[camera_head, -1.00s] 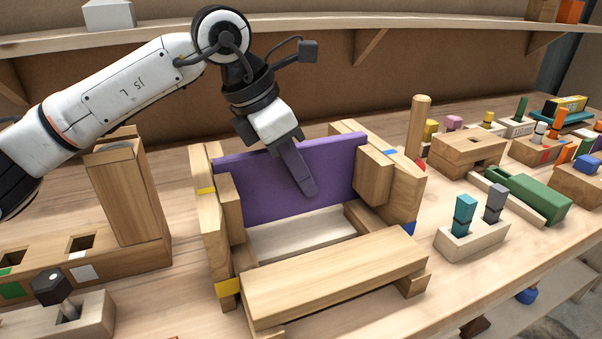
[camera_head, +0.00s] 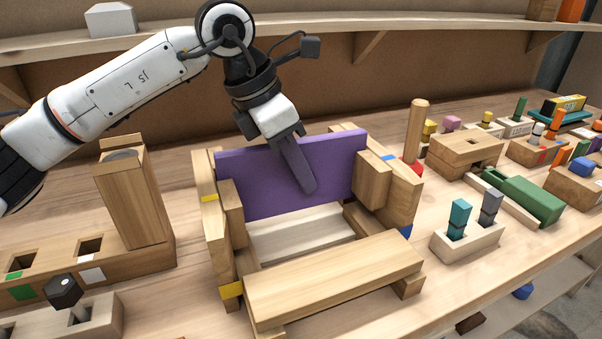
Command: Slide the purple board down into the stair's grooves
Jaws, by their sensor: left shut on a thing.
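The purple board (camera_head: 250,185) stands upright between the two wooden side pieces of the stair (camera_head: 209,225), towards its back. Its ends sit behind the upright blocks on each side; whether they are inside the grooves is hidden. Its lower edge shows above a pale flat board (camera_head: 300,233). My left gripper (camera_head: 306,188) reaches down from above and is shut on the board, with one dark finger across its front face. The other finger is hidden behind it. A wooden step board (camera_head: 335,275) lies across the stair's front. My right gripper is not in view.
On the left stand a wooden block with square holes (camera_head: 130,262) and a tall wooden post. On the right are a holder with teal and grey pegs (camera_head: 467,240), a green box (camera_head: 527,197) and several small toys. A shelf runs along the back.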

